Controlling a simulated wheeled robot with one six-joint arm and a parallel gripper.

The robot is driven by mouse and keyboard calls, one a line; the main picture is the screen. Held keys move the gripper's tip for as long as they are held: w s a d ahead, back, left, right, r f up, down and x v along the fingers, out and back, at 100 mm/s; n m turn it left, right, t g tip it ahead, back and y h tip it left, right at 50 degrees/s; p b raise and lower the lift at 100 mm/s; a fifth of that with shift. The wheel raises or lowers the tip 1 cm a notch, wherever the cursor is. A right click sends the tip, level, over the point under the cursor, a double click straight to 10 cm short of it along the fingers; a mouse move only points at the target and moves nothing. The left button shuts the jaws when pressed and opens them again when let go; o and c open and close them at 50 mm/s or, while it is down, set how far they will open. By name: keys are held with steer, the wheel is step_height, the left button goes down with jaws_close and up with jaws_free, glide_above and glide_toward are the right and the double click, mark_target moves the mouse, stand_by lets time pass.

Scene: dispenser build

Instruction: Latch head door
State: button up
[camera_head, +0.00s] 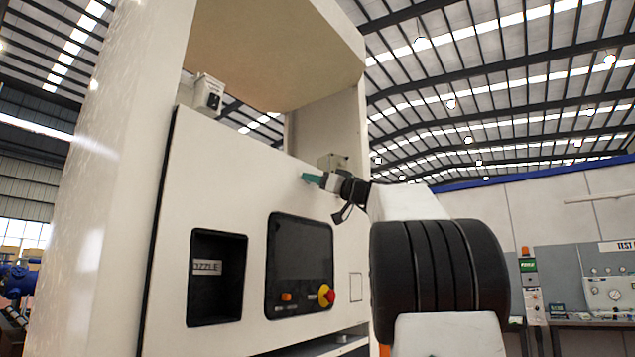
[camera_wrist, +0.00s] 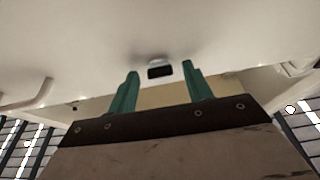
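The dispenser's white front panel (camera_head: 215,150) fills the middle of the head view, with a screen and a dark recess in it. I cannot tell for sure which part is the head door. My gripper (camera_head: 308,177) is at the panel's upper right, its green fingertips close to the surface; contact cannot be told. In the wrist view my gripper (camera_wrist: 160,69) has its two green fingers apart with nothing held. A small part with a dark rectangular face (camera_wrist: 160,72) on a white surface (camera_wrist: 230,35) shows between and beyond the fingertips.
A small box (camera_head: 208,95) stands at the panel's top left, and another box (camera_head: 333,161) near my gripper. A red-yellow stop button (camera_head: 327,295) is below the screen (camera_head: 300,255). The cabinet's thick left wall (camera_head: 115,180) and overhanging top (camera_head: 280,50) frame an opening above the panel.

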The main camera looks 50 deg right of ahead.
steer(key=c, duration=0.9)
steer(key=shift+o, duration=0.2)
steer(key=shift+m, duration=0.6)
steer(key=m+g+h, duration=0.1)
steer(key=m+h, duration=0.1)
steer(key=m, duration=0.5)
steer(key=m+g+h, duration=0.2)
steer(key=m, duration=0.5)
steer(key=a+m+g+h, duration=0.1)
steer(key=m+g+h, duration=0.1)
steer(key=m, duration=0.5)
steer(key=shift+r+h, duration=0.4)
steer(key=shift+h, duration=0.2)
steer(key=shift+m, duration=0.3)
